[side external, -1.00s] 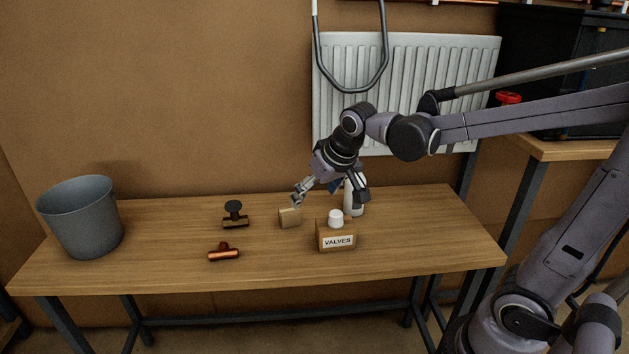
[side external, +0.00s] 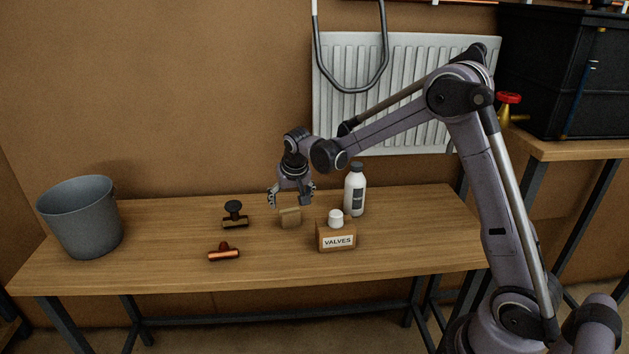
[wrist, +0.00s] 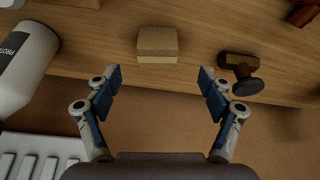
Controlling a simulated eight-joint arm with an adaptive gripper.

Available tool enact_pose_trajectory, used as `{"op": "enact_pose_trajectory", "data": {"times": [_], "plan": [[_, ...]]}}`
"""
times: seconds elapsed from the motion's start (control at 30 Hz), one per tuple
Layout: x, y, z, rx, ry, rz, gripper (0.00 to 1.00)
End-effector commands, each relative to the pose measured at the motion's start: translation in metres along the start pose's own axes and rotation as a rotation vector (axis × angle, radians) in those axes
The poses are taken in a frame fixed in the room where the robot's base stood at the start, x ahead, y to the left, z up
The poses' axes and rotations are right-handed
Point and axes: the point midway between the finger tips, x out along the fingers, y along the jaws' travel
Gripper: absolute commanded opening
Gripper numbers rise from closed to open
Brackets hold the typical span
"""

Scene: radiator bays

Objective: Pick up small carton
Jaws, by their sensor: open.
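The small carton (side external: 290,218) is a tan box standing on the wooden bench, near the middle. In the wrist view the carton (wrist: 157,45) lies ahead of the fingertips, roughly centred between them. My gripper (side external: 291,200) is open and empty, above and slightly behind the carton in the side view. Its two blue-padded fingers (wrist: 159,78) are spread wide on either side in the wrist view. The fingers do not appear to touch the carton.
A white bottle (side external: 355,192) and a VALVES box (side external: 337,236) with a white cap (side external: 336,217) stand right of the carton. A black-handled valve (side external: 235,213) and a copper fitting (side external: 224,252) lie left. A grey bucket (side external: 82,218) stands far left. A radiator (side external: 405,85) hangs behind.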

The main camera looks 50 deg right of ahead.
Motion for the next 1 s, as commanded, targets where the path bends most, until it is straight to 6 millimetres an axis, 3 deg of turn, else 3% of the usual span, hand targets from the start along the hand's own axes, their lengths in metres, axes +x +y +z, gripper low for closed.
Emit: {"op": "enact_pose_trajectory", "data": {"times": [0.13, 0.47, 0.73, 1.0], "plan": [[0.021, 0.000, -0.001, 0.001, 0.001, 0.000, 0.81], [0.043, 0.001, -0.002, 0.000, 0.001, -0.001, 0.81], [0.076, 0.004, -0.005, -0.001, 0.001, -0.001, 0.81], [0.086, 0.004, -0.005, -0.002, 0.001, -0.003, 0.81]]}}
